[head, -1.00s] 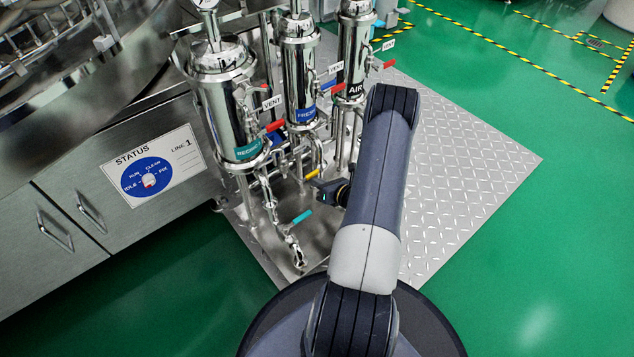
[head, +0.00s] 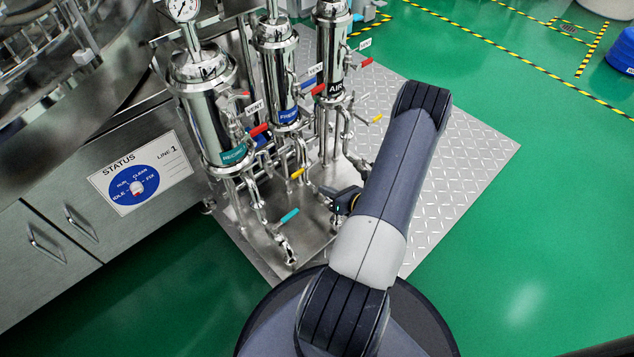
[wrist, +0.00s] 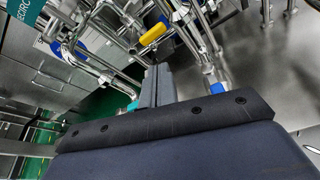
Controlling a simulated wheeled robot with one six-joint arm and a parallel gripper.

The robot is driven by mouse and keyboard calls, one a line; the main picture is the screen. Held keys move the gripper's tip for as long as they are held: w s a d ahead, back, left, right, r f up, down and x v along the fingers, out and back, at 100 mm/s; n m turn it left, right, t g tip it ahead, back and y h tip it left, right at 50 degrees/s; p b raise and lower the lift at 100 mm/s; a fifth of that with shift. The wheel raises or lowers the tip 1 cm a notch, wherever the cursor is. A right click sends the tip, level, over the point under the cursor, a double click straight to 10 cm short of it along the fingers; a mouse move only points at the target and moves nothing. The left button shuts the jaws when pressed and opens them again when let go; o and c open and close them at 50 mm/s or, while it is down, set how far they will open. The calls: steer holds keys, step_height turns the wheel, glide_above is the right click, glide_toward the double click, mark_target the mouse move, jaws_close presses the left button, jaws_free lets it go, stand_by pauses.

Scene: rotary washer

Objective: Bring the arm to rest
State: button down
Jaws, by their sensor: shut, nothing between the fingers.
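My arm rises in front of the filter housings in the head view, bent at the elbow. My gripper (head: 328,191) is partly hidden behind my forearm and sits low beside the pipes, right of the yellow valve handle (head: 297,174). In the wrist view my gripper (wrist: 155,68) shows its fingers together with nothing between them. The yellow handle (wrist: 153,34) is just beyond the tips there. A blue handle (wrist: 218,88) is to the right of the fingers. I cannot tell whether the fingers touch any pipe.
Three steel filter housings (head: 205,105) with red-handled vents stand at the left. A teal handle (head: 290,215) is low in front. The washer cabinet (head: 70,225) with a status dial (head: 137,188) is at far left. Open green floor (head: 520,230) is at the right.

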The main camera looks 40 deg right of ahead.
steer(key=shift+s, duration=0.2)
steer(key=b+x, duration=0.3)
steer(key=x, duration=0.8)
steer(key=shift+r, duration=0.15)
